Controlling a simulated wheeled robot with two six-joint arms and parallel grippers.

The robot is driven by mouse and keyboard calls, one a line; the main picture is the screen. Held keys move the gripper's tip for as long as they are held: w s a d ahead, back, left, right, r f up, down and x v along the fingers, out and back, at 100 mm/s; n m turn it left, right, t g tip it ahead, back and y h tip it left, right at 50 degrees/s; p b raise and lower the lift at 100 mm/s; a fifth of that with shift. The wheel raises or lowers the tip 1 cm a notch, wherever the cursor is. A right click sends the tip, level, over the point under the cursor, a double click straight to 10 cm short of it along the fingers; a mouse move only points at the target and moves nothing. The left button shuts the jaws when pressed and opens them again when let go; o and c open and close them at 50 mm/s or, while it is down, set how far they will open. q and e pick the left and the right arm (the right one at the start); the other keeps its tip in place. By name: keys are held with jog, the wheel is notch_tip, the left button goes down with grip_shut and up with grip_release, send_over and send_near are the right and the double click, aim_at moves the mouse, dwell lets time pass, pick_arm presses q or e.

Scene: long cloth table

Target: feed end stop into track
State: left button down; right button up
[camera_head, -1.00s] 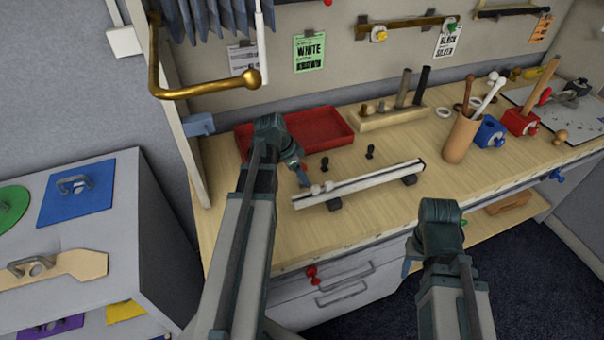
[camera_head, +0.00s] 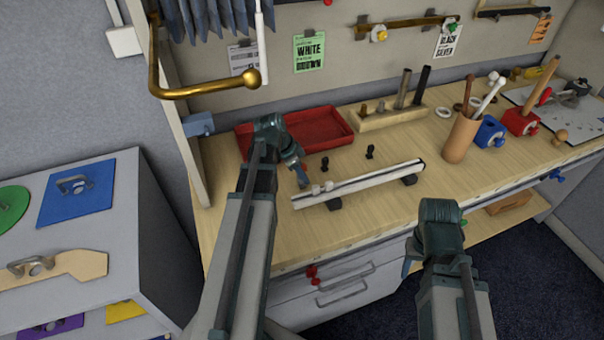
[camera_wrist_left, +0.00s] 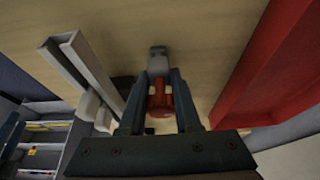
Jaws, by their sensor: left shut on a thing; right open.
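The white track (camera_head: 360,184) lies on dark supports on the table, and its end also shows in the left wrist view (camera_wrist_left: 82,68). White sliders (camera_head: 321,188) sit at its left end; they also show in the left wrist view (camera_wrist_left: 94,108). My left gripper (camera_head: 302,178) is just beyond that end, low over the table. In the left wrist view, it is shut on a small orange-red piece with a grey end (camera_wrist_left: 159,97), seemingly the end stop. The piece is beside the track, apart from it. My right gripper (camera_head: 408,264) is open at the table's front edge, mostly hidden by its arm.
A red tray (camera_head: 340,140) lies behind my left gripper. Two small black pieces (camera_head: 370,152) stand behind the track. A wooden block with pegs (camera_head: 385,121) and a brown cup of rods (camera_head: 460,140) stand farther right. The tabletop before the track is clear.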

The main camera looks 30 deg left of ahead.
pick_arm(q)
jog(key=shift+r+p, duration=3.55)
jog(key=shift+r, duration=0.05)
pick_arm(e)
notch_tip(320, 180, up, 7)
pick_arm(q)
jog(key=shift+f, duration=0.1)
